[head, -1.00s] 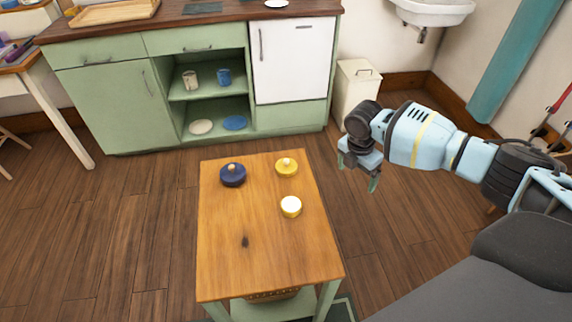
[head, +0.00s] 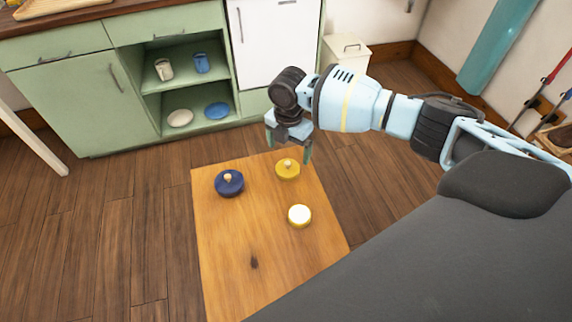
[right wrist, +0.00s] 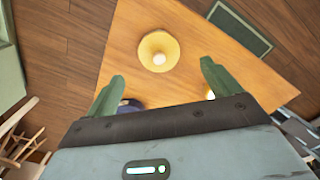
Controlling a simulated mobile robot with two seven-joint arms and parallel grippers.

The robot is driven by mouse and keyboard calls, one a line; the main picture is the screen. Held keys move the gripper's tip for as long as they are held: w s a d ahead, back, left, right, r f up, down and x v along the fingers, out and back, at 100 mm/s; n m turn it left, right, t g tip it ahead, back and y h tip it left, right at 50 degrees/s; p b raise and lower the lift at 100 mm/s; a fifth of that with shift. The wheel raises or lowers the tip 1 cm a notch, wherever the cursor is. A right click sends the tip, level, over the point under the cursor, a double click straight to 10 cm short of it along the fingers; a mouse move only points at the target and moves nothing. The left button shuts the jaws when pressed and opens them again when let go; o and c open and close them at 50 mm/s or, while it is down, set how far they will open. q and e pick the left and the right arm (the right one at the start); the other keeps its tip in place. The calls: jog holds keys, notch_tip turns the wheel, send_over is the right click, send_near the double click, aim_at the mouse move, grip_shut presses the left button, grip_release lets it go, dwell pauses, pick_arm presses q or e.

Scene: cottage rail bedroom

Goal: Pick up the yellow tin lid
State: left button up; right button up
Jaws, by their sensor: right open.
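The yellow tin lid (head: 288,170) with a pale round knob lies on the wooden table (head: 220,255), near its far edge. My right gripper (head: 288,150) is open and empty, above the table's far edge close to the lid. In the right wrist view the lid (right wrist: 159,51) shows beyond and between the open fingertips (right wrist: 160,80), apart from them. A dark blue lid (head: 229,183) with a knob lies to its left. My left gripper is not in view.
A green cabinet (head: 70,105) with open shelves and a white door (head: 275,40) stands behind the table. A white bin (head: 345,58) is at its right. The table's near part is bare.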

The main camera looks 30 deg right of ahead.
aim_at(288, 162)
jog(key=shift+f+b, duration=0.4)
jog(key=shift+f, duration=3.35)
jog(key=c, duration=1)
